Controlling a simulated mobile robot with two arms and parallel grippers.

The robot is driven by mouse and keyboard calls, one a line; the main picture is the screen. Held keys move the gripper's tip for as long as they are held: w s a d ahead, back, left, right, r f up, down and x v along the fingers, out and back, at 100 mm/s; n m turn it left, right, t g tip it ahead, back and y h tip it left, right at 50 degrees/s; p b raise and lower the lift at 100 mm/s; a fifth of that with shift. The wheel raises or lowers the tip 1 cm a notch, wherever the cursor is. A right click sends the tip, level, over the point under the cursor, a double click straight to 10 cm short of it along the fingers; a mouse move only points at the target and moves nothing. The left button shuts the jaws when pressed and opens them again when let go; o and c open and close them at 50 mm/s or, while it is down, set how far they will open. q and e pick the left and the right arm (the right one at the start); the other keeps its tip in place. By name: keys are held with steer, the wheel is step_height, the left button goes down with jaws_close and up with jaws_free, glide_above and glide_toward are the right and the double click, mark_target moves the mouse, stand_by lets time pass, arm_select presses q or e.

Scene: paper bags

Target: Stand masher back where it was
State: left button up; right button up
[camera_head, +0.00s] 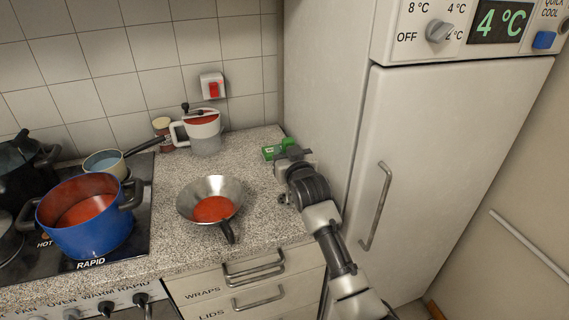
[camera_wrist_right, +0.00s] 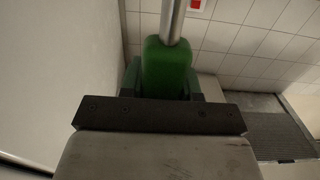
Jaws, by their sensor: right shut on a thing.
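My right gripper (camera_head: 287,163) is at the back right of the counter, close to the fridge side. In the right wrist view its jaws (camera_wrist_right: 164,92) are shut around a green handle. A bare steel shaft (camera_wrist_right: 171,22) runs out of the handle to the top edge; I take this to be the masher (camera_wrist_right: 166,65). Its far end is outside the wrist view. In the head view a small green shape (camera_head: 271,152) shows beside the gripper; I cannot tell whether it is the handle or a separate box. My left gripper is not in view.
A steel pan (camera_head: 188,198) with red contents stands on the counter (camera_head: 165,255). Behind it are a white jug (camera_head: 207,140) and a jar (camera_head: 162,131). A blue pot (camera_head: 87,240) and a saucepan (camera_head: 105,163) are on the hob. The fridge (camera_head: 455,150) bounds the right.

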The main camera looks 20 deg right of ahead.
step_height(320, 180, down, 4)
steer(key=shift+w+a+f+p, duration=0.1)
steer(key=shift+w+p, duration=0.05)
steer(key=shift+p, duration=0.3)
steer(key=shift+f, duration=0.15)
steer(key=o, duration=0.9)
steer(key=s+b, duration=0.1)
steer(key=s, duration=1.1)
steer(key=shift+d+b, duration=0.2)
steer(key=shift+b, duration=0.15)
